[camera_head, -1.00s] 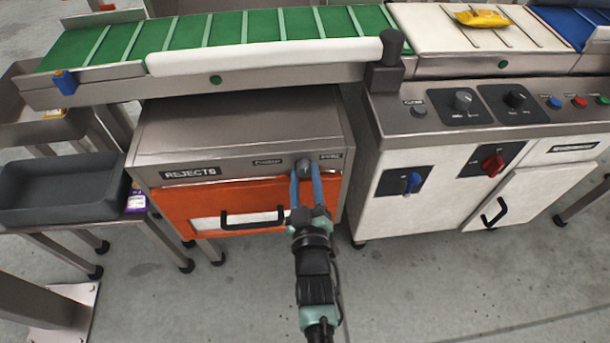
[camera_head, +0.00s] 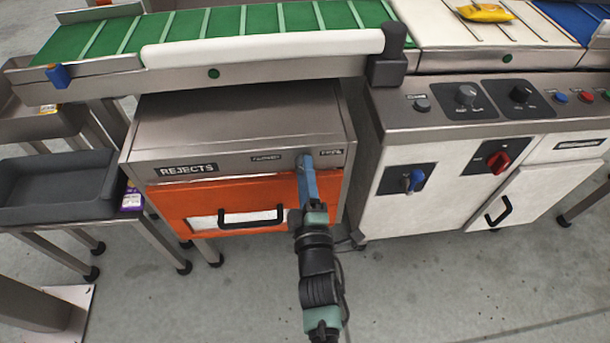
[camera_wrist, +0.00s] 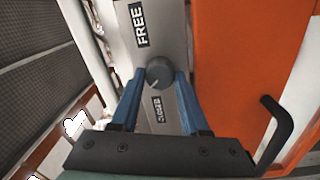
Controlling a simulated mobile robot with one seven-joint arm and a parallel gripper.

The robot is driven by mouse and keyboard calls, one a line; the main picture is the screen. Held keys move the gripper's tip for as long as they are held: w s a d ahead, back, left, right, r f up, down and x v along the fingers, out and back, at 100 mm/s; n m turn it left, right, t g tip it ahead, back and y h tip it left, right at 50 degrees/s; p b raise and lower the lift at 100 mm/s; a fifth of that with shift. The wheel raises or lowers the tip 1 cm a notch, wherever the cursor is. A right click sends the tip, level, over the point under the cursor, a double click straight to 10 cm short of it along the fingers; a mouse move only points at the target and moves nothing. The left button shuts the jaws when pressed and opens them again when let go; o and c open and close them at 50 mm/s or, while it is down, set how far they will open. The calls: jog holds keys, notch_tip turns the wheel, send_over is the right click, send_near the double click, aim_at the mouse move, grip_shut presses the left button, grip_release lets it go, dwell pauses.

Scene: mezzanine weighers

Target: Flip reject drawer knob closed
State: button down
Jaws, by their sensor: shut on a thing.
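The reject drawer unit is a grey metal cabinet (camera_head: 240,118) with a REJECTS label and an orange drawer (camera_head: 180,200) that has a black handle. A small round dark grey knob (camera_wrist: 159,72) sits on the metal strip above the drawer, between a FREE label (camera_wrist: 138,24) and a second label (camera_wrist: 158,115) that I cannot read clearly. A faint pale mark on the knob's face points to the lower left in the wrist view. My gripper (camera_head: 304,167) is shut on the knob, with one blue finger on each side in the wrist view (camera_wrist: 159,78). In the head view the fingers mostly hide the knob.
A green conveyor (camera_head: 220,24) runs above the cabinet. A white control cabinet (camera_head: 460,185) with switches stands close on the right. A dark grey tray (camera_head: 55,188) rests on a stand at the left. Open floor lies in front.

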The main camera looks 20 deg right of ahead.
jog(key=shift+n, duration=0.5)
jog(key=shift+c, duration=2)
grip_release()
jog(key=p+v, duration=0.2)
jog(key=v, duration=1.1)
